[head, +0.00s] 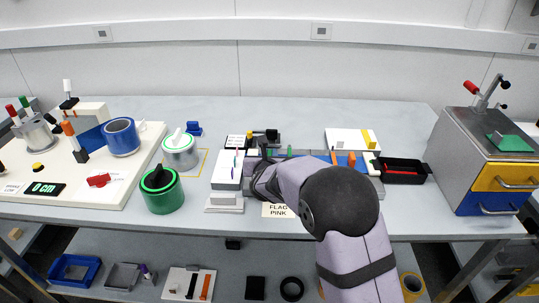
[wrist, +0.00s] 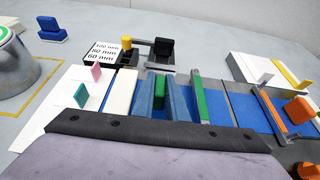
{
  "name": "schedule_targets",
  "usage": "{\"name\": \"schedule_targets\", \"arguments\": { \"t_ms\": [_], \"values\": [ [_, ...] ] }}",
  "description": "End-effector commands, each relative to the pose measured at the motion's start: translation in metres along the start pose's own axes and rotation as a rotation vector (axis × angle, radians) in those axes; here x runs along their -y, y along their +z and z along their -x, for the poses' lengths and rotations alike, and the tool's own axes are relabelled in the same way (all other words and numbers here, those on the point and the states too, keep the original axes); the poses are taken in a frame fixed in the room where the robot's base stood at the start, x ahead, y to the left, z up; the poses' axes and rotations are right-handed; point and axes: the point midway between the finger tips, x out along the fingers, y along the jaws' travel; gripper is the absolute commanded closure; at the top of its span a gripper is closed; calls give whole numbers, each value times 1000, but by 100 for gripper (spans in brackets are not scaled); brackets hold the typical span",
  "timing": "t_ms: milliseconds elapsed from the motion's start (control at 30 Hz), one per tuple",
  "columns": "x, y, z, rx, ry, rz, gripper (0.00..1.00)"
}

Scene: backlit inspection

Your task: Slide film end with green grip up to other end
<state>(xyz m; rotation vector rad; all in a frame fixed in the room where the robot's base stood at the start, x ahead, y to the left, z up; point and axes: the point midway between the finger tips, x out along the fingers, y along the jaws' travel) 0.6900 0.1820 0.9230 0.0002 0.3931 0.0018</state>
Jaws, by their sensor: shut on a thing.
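My gripper (wrist: 159,82) is shut on the green grip (wrist: 160,90), which stands between its two blue-grey fingers. The blue film (wrist: 240,107) lies flat on a grey bed to the right of the fingers. A grey crossbar with a green strip (wrist: 201,96) lies across the film just right of the fingers. An orange block (wrist: 298,109) stands at the film's right end, beside a thin grey and orange crossbar. The film under my gripper is hidden. In the head view my arm covers much of the bed, and the fingers are mostly hidden.
A white tray (head: 228,169) with small pink and teal flags is left of the bed. A label card (head: 280,211) lies in front. A black bin (head: 404,171) is at the right end. A size card (wrist: 103,51) and black fixture stand behind. The back tabletop is clear.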

Motion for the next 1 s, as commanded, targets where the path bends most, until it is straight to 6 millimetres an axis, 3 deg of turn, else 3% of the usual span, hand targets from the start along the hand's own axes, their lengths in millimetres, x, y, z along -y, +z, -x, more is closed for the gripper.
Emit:
{"name": "schedule_targets", "arguments": {
  "t_ms": [533,567,633,1000],
  "values": [
    [13,0,0,1,-5,0,100],
    [13,0,0,1,-5,-1,83],
    [13,0,0,1,-5,-1,69],
    [12,0,2,1,-2,0,69]
  ]
}}
